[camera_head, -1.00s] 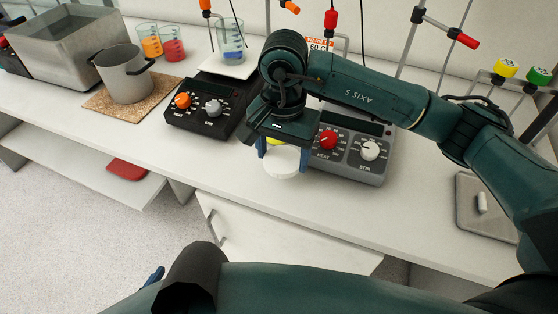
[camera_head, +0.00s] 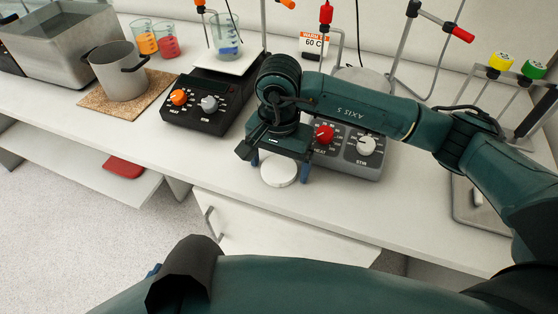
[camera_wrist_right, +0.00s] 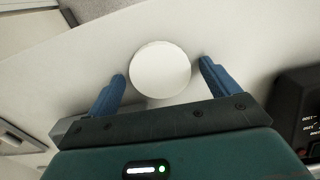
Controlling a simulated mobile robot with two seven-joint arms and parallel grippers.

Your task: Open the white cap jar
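The round white cap (camera_head: 279,175) shows low at the table's front edge in the head view, under my right gripper (camera_head: 279,168). In the right wrist view the white cap (camera_wrist_right: 160,72) is a plain disc between the two blue fingertips, with a gap on each side. The right gripper is open and not touching it there. Whether a jar body is under the cap or hidden behind the hand, I cannot tell. Of my left gripper (camera_head: 153,270), only a small blue bit shows at the bottom left, behind a dark arm link; its state is hidden.
A grey hotplate (camera_head: 350,160) with red and white knobs stands right behind the hand, and a black hotplate (camera_head: 205,120) to the left. A steel pot (camera_head: 120,75) sits on a cork mat (camera_head: 92,100). A grey tray (camera_head: 465,215) lies right. Front counter left of the cap is clear.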

